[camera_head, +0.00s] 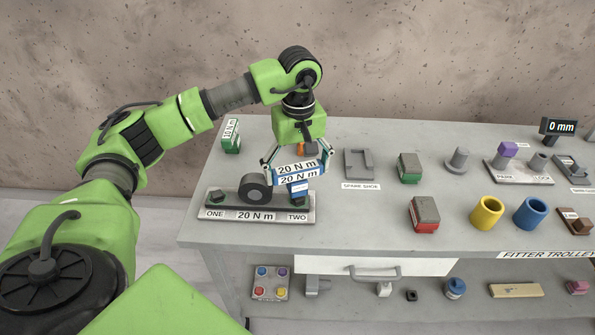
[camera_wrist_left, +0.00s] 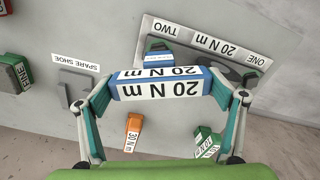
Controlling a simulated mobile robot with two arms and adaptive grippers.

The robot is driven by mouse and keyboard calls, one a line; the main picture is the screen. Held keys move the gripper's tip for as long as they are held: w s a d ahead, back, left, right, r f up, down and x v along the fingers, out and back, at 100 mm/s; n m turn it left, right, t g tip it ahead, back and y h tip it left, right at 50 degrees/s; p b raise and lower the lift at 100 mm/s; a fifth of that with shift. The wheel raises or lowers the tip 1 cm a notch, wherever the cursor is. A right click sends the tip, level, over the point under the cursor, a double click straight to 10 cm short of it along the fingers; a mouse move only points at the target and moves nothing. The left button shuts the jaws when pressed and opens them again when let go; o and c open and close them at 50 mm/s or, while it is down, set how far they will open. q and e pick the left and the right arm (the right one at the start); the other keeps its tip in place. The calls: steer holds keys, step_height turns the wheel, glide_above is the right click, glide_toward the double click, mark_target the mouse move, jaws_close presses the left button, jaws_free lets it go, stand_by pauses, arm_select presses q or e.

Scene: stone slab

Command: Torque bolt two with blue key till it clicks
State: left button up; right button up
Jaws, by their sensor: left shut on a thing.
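My left gripper (camera_head: 297,168) is shut on the blue key (camera_head: 299,178), a block labelled 20 N m. In the left wrist view the blue key (camera_wrist_left: 160,85) lies between both fingers (camera_wrist_left: 166,92). Its lower blue part is over the TWO end of the bolt plate (camera_head: 256,216), which is also labelled 20 N m. Bolt two (camera_head: 302,199) is mostly hidden under the key, so I cannot tell how fully they are engaged. Bolt one (camera_head: 217,197) stands bare at the ONE end. A dark round boss (camera_head: 254,188) sits between them.
A green 10 N m key (camera_head: 232,136) stands at the back left. An orange 30 N m key (camera_wrist_left: 132,131) is behind my gripper. A grey spare shoe (camera_head: 359,164) and green and red blocks (camera_head: 424,214) lie to the right. The trolley's front left is clear.

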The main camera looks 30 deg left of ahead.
arm_select(q)
steer(key=shift+d+r, duration=0.15)
steer(key=shift+r, duration=0.25)
steer(key=shift+r+p, duration=1.7)
steer(key=shift+r, duration=0.8)
steer(key=shift+s+d, duration=0.1)
